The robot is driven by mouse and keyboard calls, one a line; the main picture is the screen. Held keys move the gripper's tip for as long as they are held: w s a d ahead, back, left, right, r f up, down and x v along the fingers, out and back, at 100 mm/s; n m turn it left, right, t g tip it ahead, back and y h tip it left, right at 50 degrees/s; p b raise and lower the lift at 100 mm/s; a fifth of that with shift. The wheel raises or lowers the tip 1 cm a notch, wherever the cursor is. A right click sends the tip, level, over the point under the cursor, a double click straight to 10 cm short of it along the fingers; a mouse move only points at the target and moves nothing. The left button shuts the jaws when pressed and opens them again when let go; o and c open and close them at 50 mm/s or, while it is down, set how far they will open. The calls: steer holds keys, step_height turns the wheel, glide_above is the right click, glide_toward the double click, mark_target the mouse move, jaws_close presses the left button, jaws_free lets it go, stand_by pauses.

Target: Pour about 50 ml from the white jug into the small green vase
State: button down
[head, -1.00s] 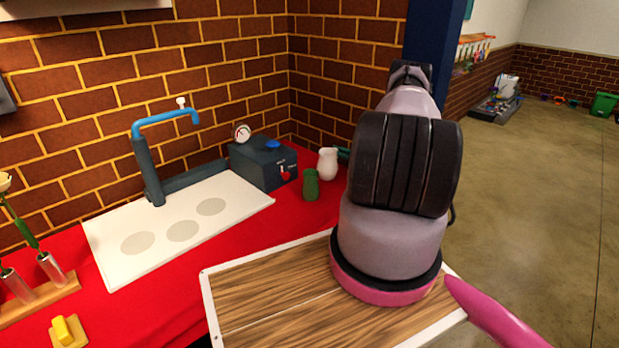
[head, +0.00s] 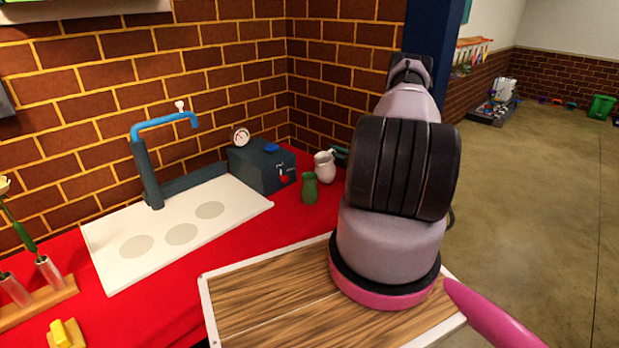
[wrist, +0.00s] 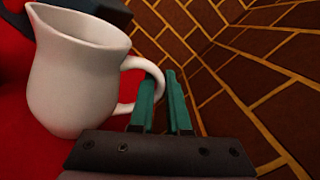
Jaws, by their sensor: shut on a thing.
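The white jug (head: 324,169) is near the back corner of the red counter, just behind and right of the small green vase (head: 310,188). The vase stands upright on the counter. My gripper (wrist: 170,88) has its teal fingers shut on the jug's handle, and the jug (wrist: 72,80) fills the left of the wrist view with its open mouth at the top. In the head view my gripper (head: 341,153) shows only in part, behind my arm. Whether the jug's base touches the counter, and its contents, I cannot tell.
A dark box (head: 262,168) with a gauge and red lever stands left of the vase. A blue tap (head: 165,122) rises over a white board (head: 150,238) with grey discs. The brick wall (wrist: 240,70) is close beyond my fingers. A wooden tray (head: 265,295) lies in front.

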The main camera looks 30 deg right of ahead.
steer(key=s+a+r+n, duration=0.1)
steer(key=r, duration=0.1)
steer(key=a+r+n, duration=0.1)
steer(key=r+n, duration=0.1)
steer(key=s+a+r+n, duration=0.1)
steer(key=a+r, duration=0.1)
steer(key=shift+s+r+n+y, duration=0.1)
steer(key=shift+s+n+y, duration=0.2)
steer(key=shift+n, duration=0.1)
steer(key=shift+s+a+r+n+t+y, duration=0.1)
steer(key=shift+s+a+r+n+y, duration=0.15)
steer(key=shift+r+n, duration=0.25)
steer(key=shift+s+a+r+n+t, duration=0.15)
steer(key=shift+a+r+n, duration=0.25)
steer(key=shift+n, duration=0.25)
steer(key=shift+s+a+r+n+t+y, duration=0.15)
steer(key=shift+s+a+r+n, duration=0.1)
steer(key=shift+r+n, duration=0.25)
steer(key=shift+a+n, duration=0.1)
steer(key=shift+n, duration=0.15)
steer(key=shift+s+a+r+n+p, duration=0.35)
steer(key=shift+a+r+n, duration=0.35)
steer(key=shift+n, duration=0.4)
steer(key=shift+s+a+r+n+y+p, duration=0.3)
steer(key=shift+s+a+r+n+p, duration=0.15)
steer(key=shift+n, duration=0.35)
stand_by(1.2)
